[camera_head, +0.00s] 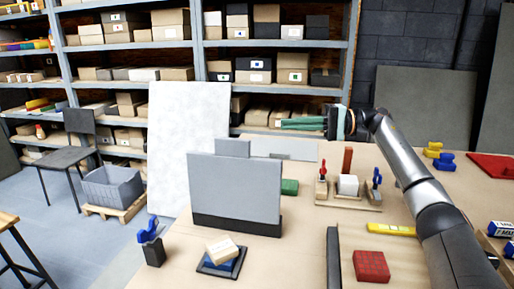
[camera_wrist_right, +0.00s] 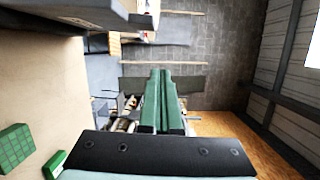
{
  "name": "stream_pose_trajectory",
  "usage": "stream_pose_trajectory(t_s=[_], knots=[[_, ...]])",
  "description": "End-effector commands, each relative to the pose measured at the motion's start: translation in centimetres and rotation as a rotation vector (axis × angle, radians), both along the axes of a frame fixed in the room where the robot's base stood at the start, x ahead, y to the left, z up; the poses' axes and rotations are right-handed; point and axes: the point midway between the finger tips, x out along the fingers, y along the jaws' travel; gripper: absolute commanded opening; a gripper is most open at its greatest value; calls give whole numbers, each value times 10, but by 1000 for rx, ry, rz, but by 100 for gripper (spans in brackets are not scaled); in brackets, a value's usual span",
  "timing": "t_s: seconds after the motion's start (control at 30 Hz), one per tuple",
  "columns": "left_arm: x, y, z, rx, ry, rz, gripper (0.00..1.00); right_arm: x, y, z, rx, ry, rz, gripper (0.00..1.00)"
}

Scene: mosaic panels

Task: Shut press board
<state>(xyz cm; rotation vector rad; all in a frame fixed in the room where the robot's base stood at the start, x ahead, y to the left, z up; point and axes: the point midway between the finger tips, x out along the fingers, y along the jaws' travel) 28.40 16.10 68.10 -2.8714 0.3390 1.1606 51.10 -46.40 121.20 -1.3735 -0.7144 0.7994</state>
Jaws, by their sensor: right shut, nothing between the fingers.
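A grey board (camera_head: 233,188) stands upright on the left part of the table, with a dark strip along its bottom edge and a small tab at its top. I take it to be the press board; it stands raised, not lying flat. What lies behind it is mostly hidden. My right gripper (camera_head: 284,124) is up and to the right of the board, apart from it, with its green fingers pointing left. In the right wrist view the fingers (camera_wrist_right: 162,100) lie together, shut and empty. My left gripper is not in view.
A tile (camera_head: 222,248) lies on a dark holder in front of the board. A green block (camera_head: 290,187) sits to its right, near a wooden rack (camera_head: 343,199) with small tools. A red block (camera_head: 371,266) and yellow bar (camera_head: 391,229) lie further right. Shelves (camera_head: 180,46) stand behind.

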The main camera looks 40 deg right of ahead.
Motion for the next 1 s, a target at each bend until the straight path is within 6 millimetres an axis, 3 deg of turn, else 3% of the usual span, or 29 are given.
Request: stream_pose_trajectory(t_s=[0.03,0.1,0.37,0.83,1.0], knots=[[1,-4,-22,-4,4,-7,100,0,-4,-21,15,-8,-10,0],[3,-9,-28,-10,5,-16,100,0,-9,-28,29,-13,-20,0],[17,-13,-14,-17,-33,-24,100,4,-7,-31,44,-18,-30,0],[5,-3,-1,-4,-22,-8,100,58,70,-25,45,-18,-26,0],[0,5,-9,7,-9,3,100,47,82,-28,39,-15,-29,0]])
